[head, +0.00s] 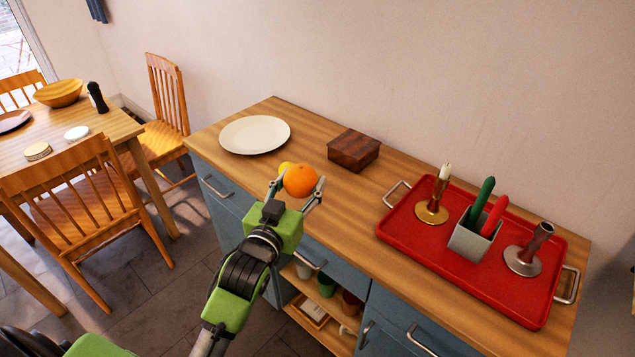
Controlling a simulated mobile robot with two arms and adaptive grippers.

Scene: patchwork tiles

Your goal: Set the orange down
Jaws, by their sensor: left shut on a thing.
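The orange (300,181) is round and bright, between the fingers of my left gripper (297,190) in the head view. My left gripper is shut on it, over the front part of the wooden counter (345,205). I cannot tell whether the orange touches the counter. A small yellow thing (285,167) shows just behind the orange, mostly hidden by it. My right gripper is not in view.
A white plate (255,134) lies on the counter's left end, with a dark wooden box (353,150) right of it. A red tray (400,229) with candle holders and a grey cup (472,243) fills the right. Bare counter lies between. A dining table (75,137) and chairs stand left.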

